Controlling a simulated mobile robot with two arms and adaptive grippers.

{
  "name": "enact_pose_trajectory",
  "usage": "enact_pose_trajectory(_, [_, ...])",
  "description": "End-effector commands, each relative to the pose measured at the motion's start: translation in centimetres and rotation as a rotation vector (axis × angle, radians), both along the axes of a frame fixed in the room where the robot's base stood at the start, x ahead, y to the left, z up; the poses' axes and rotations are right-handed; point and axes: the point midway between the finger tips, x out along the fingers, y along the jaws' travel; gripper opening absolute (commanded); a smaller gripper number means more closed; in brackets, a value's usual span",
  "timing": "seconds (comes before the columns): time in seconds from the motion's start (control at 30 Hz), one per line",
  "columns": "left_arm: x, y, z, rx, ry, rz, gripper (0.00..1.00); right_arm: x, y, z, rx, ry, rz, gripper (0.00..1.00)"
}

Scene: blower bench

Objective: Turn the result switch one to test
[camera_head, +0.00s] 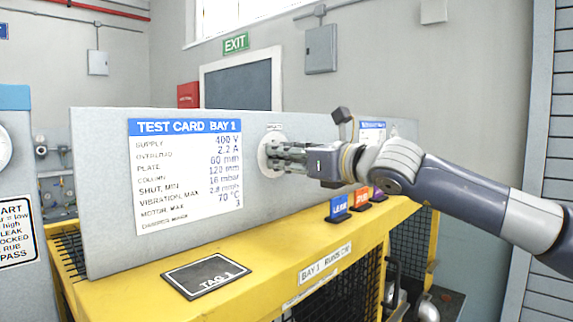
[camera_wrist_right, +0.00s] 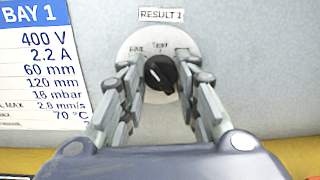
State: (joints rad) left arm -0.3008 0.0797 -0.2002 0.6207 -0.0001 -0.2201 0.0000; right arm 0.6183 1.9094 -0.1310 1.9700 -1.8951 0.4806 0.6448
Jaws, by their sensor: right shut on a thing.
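The result switch one is a round pale dial plate (camera_wrist_right: 142,38) with a black knob (camera_wrist_right: 160,74), under a label reading RESULT 1 (camera_wrist_right: 161,14). Small position words show at the dial's upper left and top; they are hard to read. The knob's exact pointing is unclear. The dial also shows on the grey panel in the head view (camera_head: 266,163), partly hidden by my right gripper (camera_head: 277,157). In the right wrist view the fingers of my right gripper (camera_wrist_right: 160,80) stand on both sides of the knob, shut on it. My left gripper is not in view.
A test card for bay 1 (camera_head: 185,165) is on the panel left of the dial. A black TAG 1 plate (camera_head: 206,275) lies on the yellow bench (camera_head: 255,287). Small blue (camera_head: 339,207), orange and purple signs stand below my right arm.

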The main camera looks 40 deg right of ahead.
Motion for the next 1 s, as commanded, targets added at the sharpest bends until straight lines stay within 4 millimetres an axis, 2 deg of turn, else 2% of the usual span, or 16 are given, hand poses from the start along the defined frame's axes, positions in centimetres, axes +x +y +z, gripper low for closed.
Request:
enact_pose_trajectory(0.03, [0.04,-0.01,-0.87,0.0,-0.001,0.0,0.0,0.05,0.08,-0.45,0.035,0.0,0.005,0.06])
enact_pose_trajectory(0.2, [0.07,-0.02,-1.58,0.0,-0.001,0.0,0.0,0.08,0.01,-0.27,0.157,0.014,0.002,0.06])
enact_pose_trajectory(0.6, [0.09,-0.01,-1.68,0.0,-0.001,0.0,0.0,0.05,-0.11,0.04,0.477,0.042,-0.002,0.06])
enact_pose_trajectory(1.0, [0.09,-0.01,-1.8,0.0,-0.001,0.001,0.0,0.04,-0.17,0.13,0.64,0.054,-0.001,0.06])
